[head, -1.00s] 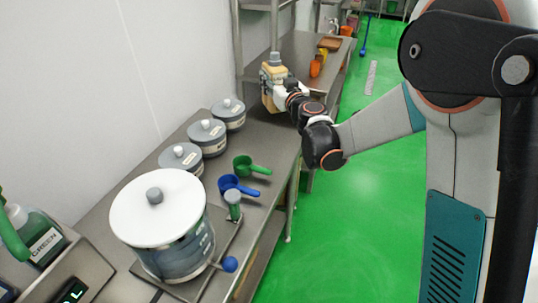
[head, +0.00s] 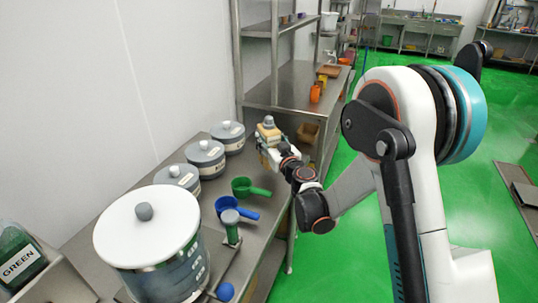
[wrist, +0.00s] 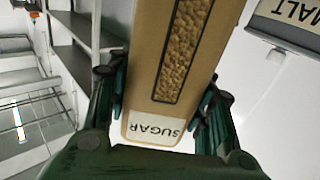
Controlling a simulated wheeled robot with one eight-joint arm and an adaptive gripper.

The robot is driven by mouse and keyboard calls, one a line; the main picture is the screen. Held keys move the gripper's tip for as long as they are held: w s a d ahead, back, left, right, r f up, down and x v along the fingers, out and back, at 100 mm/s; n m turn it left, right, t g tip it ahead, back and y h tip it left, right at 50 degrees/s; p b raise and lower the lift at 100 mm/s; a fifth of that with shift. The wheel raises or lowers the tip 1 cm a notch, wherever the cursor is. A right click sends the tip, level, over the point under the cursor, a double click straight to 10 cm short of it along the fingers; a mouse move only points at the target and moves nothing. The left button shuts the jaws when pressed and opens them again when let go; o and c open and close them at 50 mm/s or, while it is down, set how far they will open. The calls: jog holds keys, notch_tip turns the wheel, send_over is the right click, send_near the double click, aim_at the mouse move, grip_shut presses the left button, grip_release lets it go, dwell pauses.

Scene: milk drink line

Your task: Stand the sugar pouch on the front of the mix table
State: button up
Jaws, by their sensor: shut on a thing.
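My gripper (head: 266,145) is shut on the sugar pouch (head: 268,130), a tan pouch with a grey cap. In the wrist view the pouch (wrist: 180,60) is between the two fingers (wrist: 160,95), with its SUGAR label upside down and a brown granular window panel. In the head view the pouch is upright at the far right end of the steel mix table (head: 228,172), right of the lidded pots. My gripper and forearm hide part of it. I cannot tell whether its base touches the table.
Several grey lidded pots (head: 206,158) line the wall side. A green scoop (head: 250,188) and a blue scoop (head: 236,207) lie near the front edge. A large white-lidded drum (head: 148,235) stands nearest. A steel shelf unit (head: 290,88) is behind the pouch.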

jog(key=shift+f+b, duration=0.8)
jog(key=shift+f, duration=1.3)
jog(key=shift+f, duration=0.1)
jog(key=o, duration=1.5)
jog(key=shift+o, duration=0.2)
